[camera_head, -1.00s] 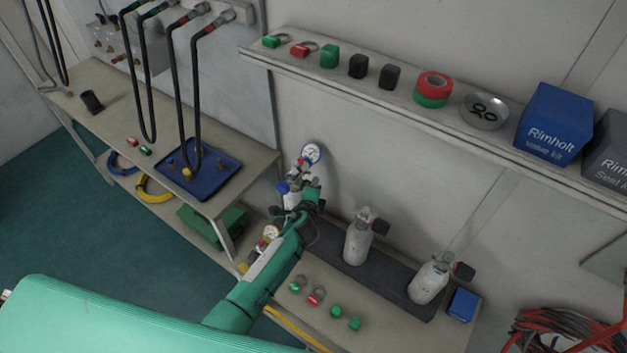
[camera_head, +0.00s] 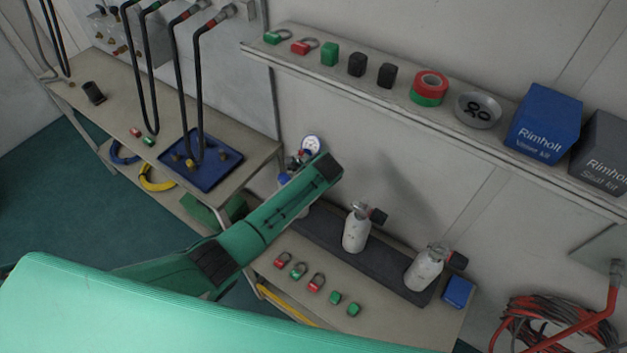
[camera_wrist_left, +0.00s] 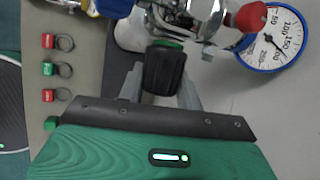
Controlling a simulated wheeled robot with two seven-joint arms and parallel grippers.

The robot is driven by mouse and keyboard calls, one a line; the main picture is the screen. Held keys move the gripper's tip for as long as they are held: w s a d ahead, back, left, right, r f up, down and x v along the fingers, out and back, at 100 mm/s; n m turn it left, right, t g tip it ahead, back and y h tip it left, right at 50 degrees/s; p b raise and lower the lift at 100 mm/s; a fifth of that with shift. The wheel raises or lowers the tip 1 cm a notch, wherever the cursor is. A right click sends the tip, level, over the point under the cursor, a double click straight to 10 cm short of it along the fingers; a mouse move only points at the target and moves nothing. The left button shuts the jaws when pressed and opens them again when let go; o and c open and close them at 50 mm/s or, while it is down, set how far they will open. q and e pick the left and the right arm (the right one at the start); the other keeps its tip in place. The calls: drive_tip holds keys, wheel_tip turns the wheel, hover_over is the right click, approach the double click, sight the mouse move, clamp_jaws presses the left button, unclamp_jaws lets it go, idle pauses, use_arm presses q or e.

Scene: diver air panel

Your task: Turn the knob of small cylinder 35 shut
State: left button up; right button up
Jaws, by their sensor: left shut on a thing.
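In the left wrist view my left gripper (camera_wrist_left: 163,80) is shut on a black ribbed knob (camera_wrist_left: 165,68), one grey finger on each side. A green ring shows behind the knob, at chrome valve work. A blue-rimmed pressure gauge (camera_wrist_left: 274,42) and a red handle (camera_wrist_left: 248,17) are beside it. In the head view the gauge (camera_head: 311,145) stands above my green left arm, which hides the gripper, the knob and most of the cylinder there. No number can be read on it. My right gripper is not in view.
Two white cylinders (camera_head: 356,230) (camera_head: 424,270) stand in the dark rack to the right. Several padlocks and green blocks lie along the bench's front (camera_head: 300,272). A shelf (camera_head: 430,120) with boxes and tape overhangs behind. A blue tray (camera_head: 220,172) is on the left bench.

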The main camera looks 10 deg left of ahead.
use_arm(q)
drive_tip(key=shift+f+m+g+y, duration=0.1)
drive_tip(key=shift+m+g+y, duration=0.25)
drive_tip(key=shift+g, duration=0.85)
drive_tip(key=shift+s+g+y+b, duration=0.1)
drive_tip(key=shift+g+y+b, duration=0.55)
drive_tip(key=shift+g, duration=0.45)
drive_tip(key=shift+m, duration=0.25)
drive_tip(key=o, duration=1)
